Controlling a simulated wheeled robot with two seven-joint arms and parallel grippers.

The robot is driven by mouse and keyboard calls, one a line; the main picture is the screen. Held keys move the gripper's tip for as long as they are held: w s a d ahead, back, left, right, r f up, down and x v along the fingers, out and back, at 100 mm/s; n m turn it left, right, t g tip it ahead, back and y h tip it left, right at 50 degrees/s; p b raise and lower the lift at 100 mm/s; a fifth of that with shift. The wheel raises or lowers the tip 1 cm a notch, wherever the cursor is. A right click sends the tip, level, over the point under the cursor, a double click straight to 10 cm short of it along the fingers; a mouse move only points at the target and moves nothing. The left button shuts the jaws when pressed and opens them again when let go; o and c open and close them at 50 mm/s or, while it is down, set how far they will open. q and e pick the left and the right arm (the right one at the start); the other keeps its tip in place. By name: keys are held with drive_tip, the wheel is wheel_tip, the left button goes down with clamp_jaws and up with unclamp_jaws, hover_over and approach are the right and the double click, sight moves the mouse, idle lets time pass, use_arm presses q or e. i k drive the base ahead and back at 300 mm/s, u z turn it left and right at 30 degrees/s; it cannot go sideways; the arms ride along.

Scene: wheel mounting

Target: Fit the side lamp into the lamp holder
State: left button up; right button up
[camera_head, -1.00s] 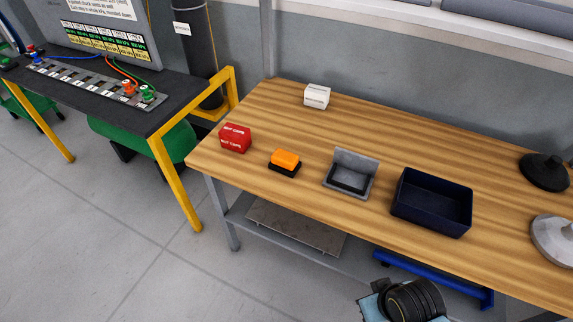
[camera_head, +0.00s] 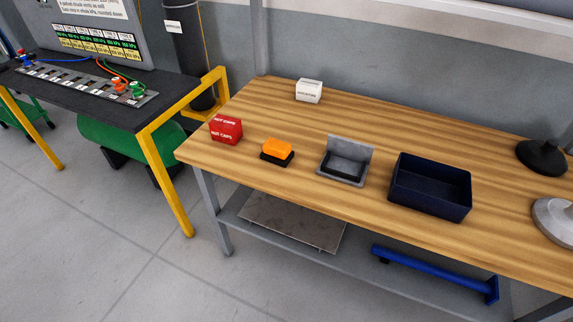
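The side lamp (camera_head: 277,147), an orange block on a black base, sits on the wooden bench near its front left edge. The lamp holder (camera_head: 345,160), a grey bracket with an upright back plate and a dark recess, stands on the bench to the right of the lamp, apart from it. The recess looks empty. Neither of my grippers shows in the view.
On the wooden bench (camera_head: 240,113) stand a red box (camera_head: 226,129), a white box (camera_head: 309,91), a dark blue bin (camera_head: 431,187), a black round-based object (camera_head: 541,157) and a grey one (camera_head: 556,222). A yellow-legged table (camera_head: 95,110) stands at left.

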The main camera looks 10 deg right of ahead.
sight(346, 161)
drive_tip(key=k, duration=1.05)
drive_tip(key=u, duration=0.75)
drive_tip(key=i, duration=1.05)
drive_tip(key=z, duration=0.4)
drive_tip(key=i, duration=0.95)
drive_tip(key=z, duration=0.8)
